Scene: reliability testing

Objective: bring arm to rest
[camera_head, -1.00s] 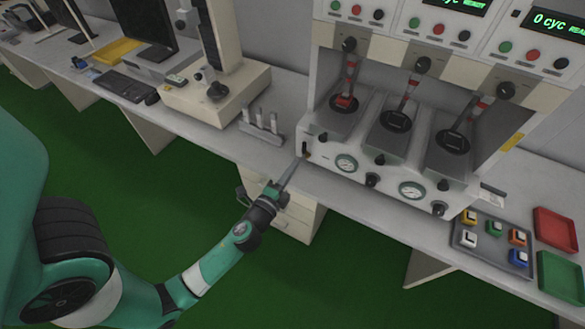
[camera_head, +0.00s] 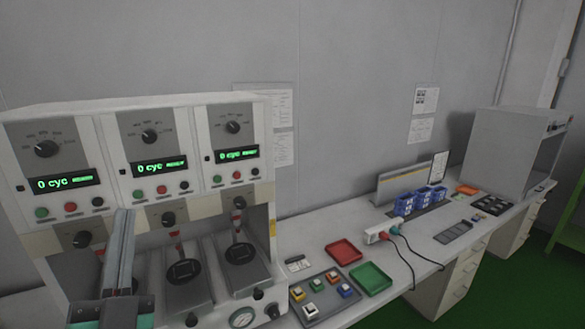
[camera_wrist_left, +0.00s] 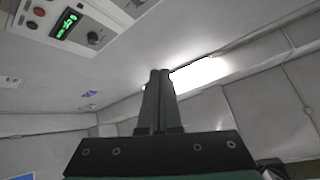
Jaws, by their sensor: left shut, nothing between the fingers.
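My left gripper (camera_head: 121,250) shows at the lower left of the head view, its long grey fingers raised in front of the test machine (camera_head: 190,204). In the left wrist view the two dark fingers (camera_wrist_left: 158,100) lie together, shut and empty. They point up past the wall and a bright ceiling light. The machine has three stations with green displays reading 0 cyc. Part of the left station is hidden behind my gripper. My right gripper is in neither view.
Right of the machine, a grey tray of coloured switches (camera_head: 325,297), a red tray (camera_head: 343,252) and a green tray (camera_head: 371,278) lie on the bench. Farther right are a power strip (camera_head: 379,235), blue bins (camera_head: 420,200) and a grey box (camera_head: 512,150).

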